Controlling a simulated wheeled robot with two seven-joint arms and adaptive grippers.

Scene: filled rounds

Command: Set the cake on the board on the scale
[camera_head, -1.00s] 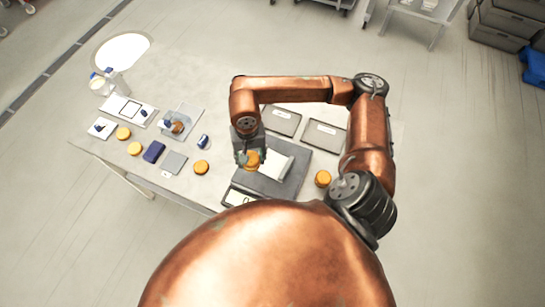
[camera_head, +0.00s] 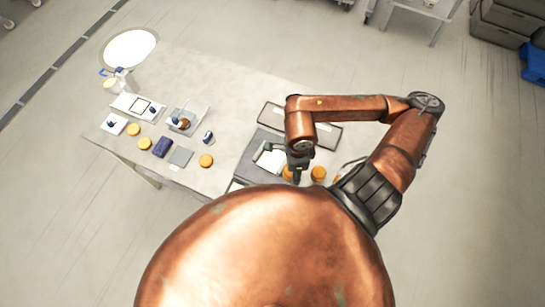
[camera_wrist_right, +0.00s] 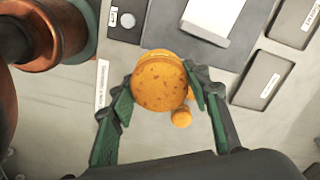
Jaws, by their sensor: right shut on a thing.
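My right gripper (camera_head: 296,176) is shut on an orange round cake (camera_wrist_right: 158,82), one finger on each side of it. The cake also shows in the head view (camera_head: 287,173), partly hidden by the gripper. The board lies on the dark scale (camera_head: 262,139); both also show at the top of the wrist view, the board (camera_wrist_right: 213,16) and the scale's dark plate (camera_wrist_right: 165,22). My left gripper is out of view.
A loose cake (camera_head: 318,173) lies close to the gripper; a cake shows below the held one in the wrist view (camera_wrist_right: 181,118). More cakes (camera_head: 206,160), a blue box (camera_head: 162,147) and a small glass-sided device (camera_head: 187,117) stand at left. Dark flat trays (camera_head: 327,135) lie behind.

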